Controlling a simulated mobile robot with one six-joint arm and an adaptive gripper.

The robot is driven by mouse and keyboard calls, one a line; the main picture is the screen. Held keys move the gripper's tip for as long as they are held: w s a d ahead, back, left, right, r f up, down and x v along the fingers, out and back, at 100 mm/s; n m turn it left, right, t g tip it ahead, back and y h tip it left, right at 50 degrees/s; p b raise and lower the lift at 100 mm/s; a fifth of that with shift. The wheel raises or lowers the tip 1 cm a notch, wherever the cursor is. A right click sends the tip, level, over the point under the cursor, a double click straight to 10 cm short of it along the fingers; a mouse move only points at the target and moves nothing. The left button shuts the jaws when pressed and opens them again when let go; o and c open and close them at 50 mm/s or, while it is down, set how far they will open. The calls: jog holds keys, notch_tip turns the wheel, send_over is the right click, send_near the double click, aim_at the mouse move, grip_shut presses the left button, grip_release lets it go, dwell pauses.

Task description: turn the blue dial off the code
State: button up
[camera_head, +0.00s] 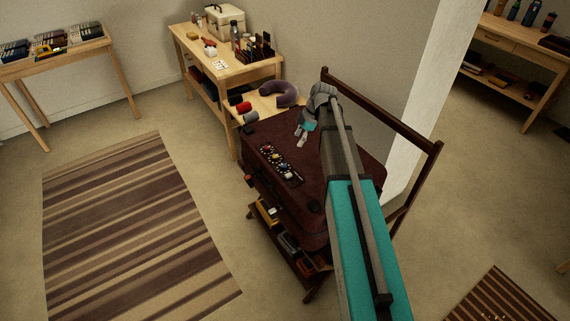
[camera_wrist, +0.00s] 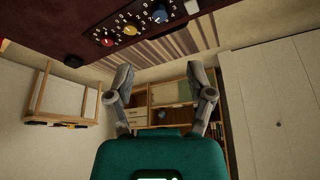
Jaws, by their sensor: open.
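A dark red suitcase (camera_head: 318,180) lies on a wooden rack. On it is a black code panel (camera_head: 280,164) with a row of small dials. In the wrist view the blue dial (camera_wrist: 160,13) sits at the top edge, between a yellow dial (camera_wrist: 130,30) and a pale dial (camera_wrist: 191,6). A red dial (camera_wrist: 107,42) is at the row's left end. White digits ring the dials; the blue dial's setting is too small to read. My gripper (camera_head: 301,138) is above the suitcase, just right of the panel. Its fingers (camera_wrist: 160,76) are open and empty, apart from the dials.
A wooden workbench (camera_head: 226,58) with a bottle and boxes stands behind the suitcase. A neck pillow (camera_head: 278,93) and rolled cloths lie beside it. The rack's dark rail (camera_head: 378,107) rises at the right. A striped rug (camera_head: 130,225) leaves clear floor at the left.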

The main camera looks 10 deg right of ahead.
aim_at(284, 165)
jog(key=shift+b+x, duration=6.25)
jog(key=shift+x, duration=0.55)
jog(key=shift+c, duration=0.2)
grip_shut()
